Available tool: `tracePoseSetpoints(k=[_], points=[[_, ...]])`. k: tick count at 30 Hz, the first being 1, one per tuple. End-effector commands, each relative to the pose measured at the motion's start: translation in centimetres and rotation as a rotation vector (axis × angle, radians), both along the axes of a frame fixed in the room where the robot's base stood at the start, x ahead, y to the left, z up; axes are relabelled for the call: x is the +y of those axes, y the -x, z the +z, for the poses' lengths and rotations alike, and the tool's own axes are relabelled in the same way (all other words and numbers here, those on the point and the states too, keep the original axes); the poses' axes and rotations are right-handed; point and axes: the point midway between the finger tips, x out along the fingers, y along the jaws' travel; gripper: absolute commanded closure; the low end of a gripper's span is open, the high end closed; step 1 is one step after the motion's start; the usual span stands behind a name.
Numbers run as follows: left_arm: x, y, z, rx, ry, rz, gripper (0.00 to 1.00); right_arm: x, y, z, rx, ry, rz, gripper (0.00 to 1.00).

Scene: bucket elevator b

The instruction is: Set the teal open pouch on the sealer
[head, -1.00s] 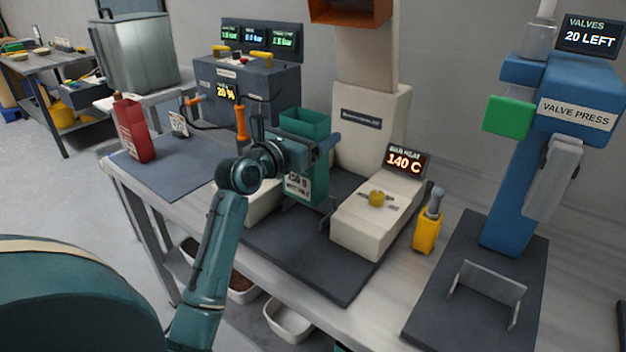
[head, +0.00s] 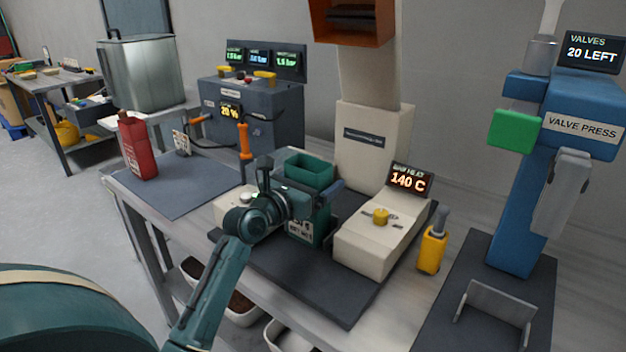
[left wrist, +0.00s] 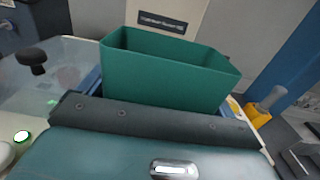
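The teal open pouch (head: 310,174) is upright with its mouth open at the top and a printed label on its front. My left gripper (head: 300,200) is shut on it from the front, with a finger showing at its right side. In the left wrist view the pouch (left wrist: 170,78) sits between blue finger pads; its lower part is hidden. The sealer is the cream machine with the 140 C display (head: 408,180); its body (head: 372,250) stands just right of the pouch. Whether the pouch bottom touches anything is hidden. My right gripper is not in view.
A yellow holder (head: 432,250) stands right of the sealer, then a blue valve press (head: 520,190). A cream column (head: 370,150) rises behind. The dark mat (head: 300,285) is clear in front.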

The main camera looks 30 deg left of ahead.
Motion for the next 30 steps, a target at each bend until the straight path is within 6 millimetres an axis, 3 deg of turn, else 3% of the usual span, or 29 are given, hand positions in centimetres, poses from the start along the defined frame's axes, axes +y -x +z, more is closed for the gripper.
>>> tracePoseSetpoints(k=[3,13,24,30], points=[[0.0,0.0,0.0,0.0,0.0,0.0,0.0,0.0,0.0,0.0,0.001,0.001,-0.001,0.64],[0.0,0.6,0.2,0.0,0.0,0.0,0.0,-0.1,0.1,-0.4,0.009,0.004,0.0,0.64],[0.6,8.0,0.2,0.001,0.001,0.0,0.0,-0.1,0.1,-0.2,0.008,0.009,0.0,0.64],[0.8,11.0,0.2,0.001,0.0,-0.001,0.0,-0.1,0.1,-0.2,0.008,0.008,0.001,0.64]])
